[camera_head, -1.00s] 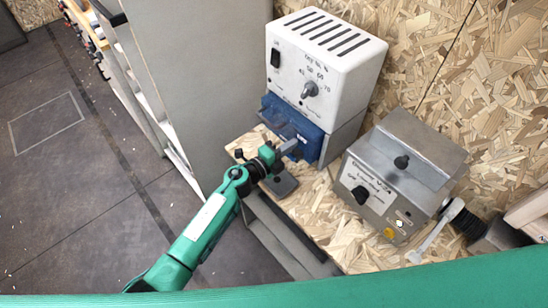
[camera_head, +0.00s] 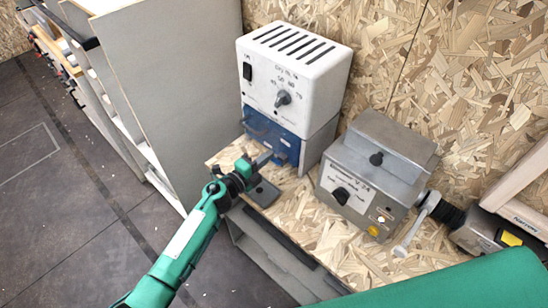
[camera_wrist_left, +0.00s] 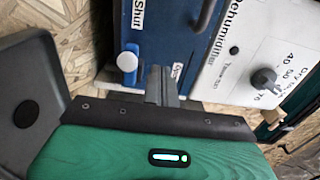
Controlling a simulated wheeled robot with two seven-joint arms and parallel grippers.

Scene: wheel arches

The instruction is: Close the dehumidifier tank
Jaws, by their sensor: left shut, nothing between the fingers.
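The dehumidifier (camera_head: 295,75) is a white box with a slotted top, a black switch and a dial, standing on the chipboard bench. Its blue tank (camera_head: 285,150) sits under the white housing, and its front looks about flush with the housing. My left gripper (camera_head: 264,158) is shut and empty, with its tips at the lower tank front. In the left wrist view the closed fingers (camera_wrist_left: 161,84) point at the blue face, touching or very near. That face has a "Shut" label, a white knob (camera_wrist_left: 127,61) and a dark handle (camera_wrist_left: 205,14). My right gripper is out of view.
A grey metal box (camera_head: 372,175) with a knob and yellow button stands to the right on the bench (camera_head: 300,205). A lever (camera_head: 415,225) sticks out beside it. A tall grey panel (camera_head: 170,90) stands to the left.

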